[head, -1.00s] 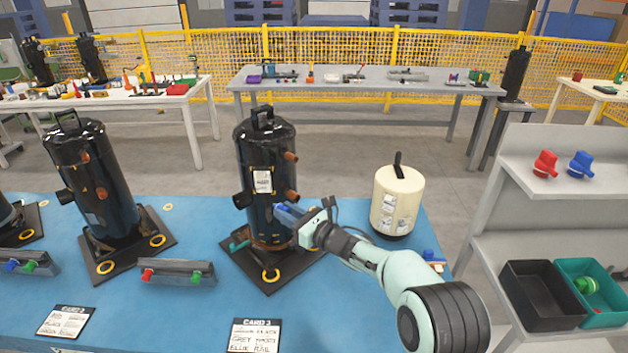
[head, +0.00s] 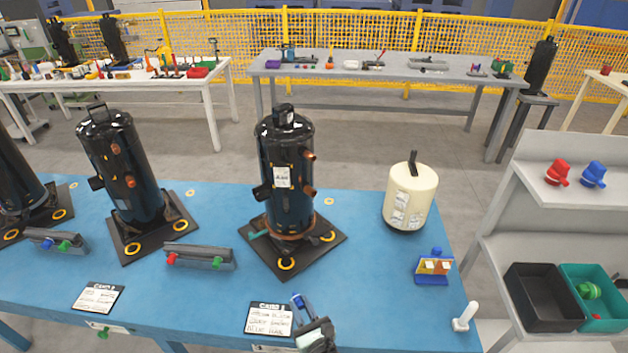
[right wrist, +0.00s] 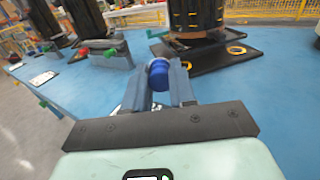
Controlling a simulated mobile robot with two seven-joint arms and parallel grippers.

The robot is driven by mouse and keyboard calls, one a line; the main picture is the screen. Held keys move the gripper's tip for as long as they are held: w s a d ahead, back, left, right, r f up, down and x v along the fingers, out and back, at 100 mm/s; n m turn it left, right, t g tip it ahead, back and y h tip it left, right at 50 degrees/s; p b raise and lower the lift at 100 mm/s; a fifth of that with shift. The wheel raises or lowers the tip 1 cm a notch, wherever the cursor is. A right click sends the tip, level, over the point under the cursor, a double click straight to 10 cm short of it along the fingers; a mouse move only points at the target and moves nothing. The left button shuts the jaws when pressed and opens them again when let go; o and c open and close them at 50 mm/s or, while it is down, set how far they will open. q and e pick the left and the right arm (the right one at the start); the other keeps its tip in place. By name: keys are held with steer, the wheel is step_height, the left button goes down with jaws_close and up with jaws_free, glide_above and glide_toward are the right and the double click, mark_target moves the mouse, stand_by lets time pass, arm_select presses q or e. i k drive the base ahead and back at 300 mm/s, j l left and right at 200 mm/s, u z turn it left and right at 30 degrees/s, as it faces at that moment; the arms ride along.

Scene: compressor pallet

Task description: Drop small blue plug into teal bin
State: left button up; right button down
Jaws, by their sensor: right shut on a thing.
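My right gripper (head: 306,308) is at the front edge of the blue table, over the right side of the Card 3 sheet. It is shut on a small blue plug (right wrist: 158,74), which shows between the two fingers in the right wrist view. The plug also shows as a blue spot at the fingertips in the head view (head: 298,299). The teal bin (head: 612,279) stands on the lower shelf at the far right, well apart from the gripper. A green piece and a small red piece lie in it. My left gripper is not in view.
A black bin (head: 540,300) stands beside the teal bin. Red (head: 557,172) and blue (head: 593,174) caps sit on the upper shelf. A black compressor (head: 287,180), a cream tank (head: 410,198) and a small coloured block (head: 434,268) stand on the blue table (head: 370,290).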

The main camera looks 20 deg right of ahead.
mark_target(584, 298)
steer(key=k+l+z, duration=0.1)
steer(key=z, duration=0.4)
steer(key=l+z, duration=0.3)
steer(key=z, duration=0.15)
steer(key=l+z, duration=0.5)
steer(key=l, duration=0.4)
steer(key=l+z, duration=0.15)
steer(key=l, duration=0.8)
